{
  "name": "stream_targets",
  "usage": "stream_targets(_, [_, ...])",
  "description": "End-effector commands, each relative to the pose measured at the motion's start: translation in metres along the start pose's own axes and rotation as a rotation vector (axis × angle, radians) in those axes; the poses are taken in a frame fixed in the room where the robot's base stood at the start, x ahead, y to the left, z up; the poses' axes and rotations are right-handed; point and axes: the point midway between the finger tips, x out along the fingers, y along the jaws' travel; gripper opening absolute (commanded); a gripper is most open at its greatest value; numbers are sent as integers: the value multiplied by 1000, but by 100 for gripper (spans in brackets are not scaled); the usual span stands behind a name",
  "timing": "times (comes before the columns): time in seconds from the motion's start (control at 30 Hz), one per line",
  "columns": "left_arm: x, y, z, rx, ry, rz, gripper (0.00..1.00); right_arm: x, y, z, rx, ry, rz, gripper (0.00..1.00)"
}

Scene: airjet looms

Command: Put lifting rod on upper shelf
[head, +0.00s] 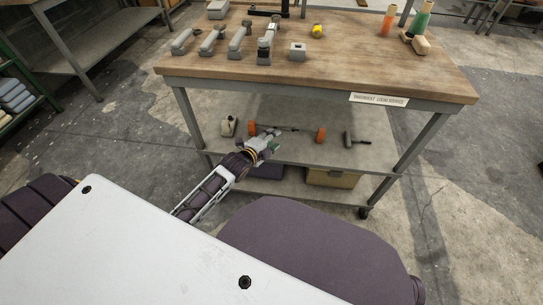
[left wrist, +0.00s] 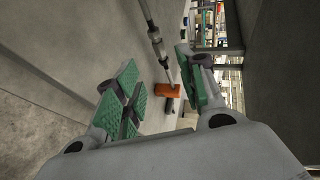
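The wooden upper shelf (head: 350,70) is above. My right gripper is not in view.
Several grey tools (head: 238,40) and spools (head: 422,20) stand on the top. The top's front right is clear.

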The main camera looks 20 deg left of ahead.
Motion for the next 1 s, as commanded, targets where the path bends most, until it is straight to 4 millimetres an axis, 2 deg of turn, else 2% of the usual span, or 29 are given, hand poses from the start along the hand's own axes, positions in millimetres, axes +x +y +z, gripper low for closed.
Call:
stream_targets(0.17, [-9,16,-9,-92,-1,48,40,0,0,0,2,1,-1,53])
stream_targets(0.37, [-33,55,-30,-330,-21,171,40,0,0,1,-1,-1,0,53])
stream_targets(0.7, [-95,122,-75,-817,-138,420,40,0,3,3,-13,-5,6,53])
stream_targets(1.0, [-160,165,-112,-1216,-321,616,40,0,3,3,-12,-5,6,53])
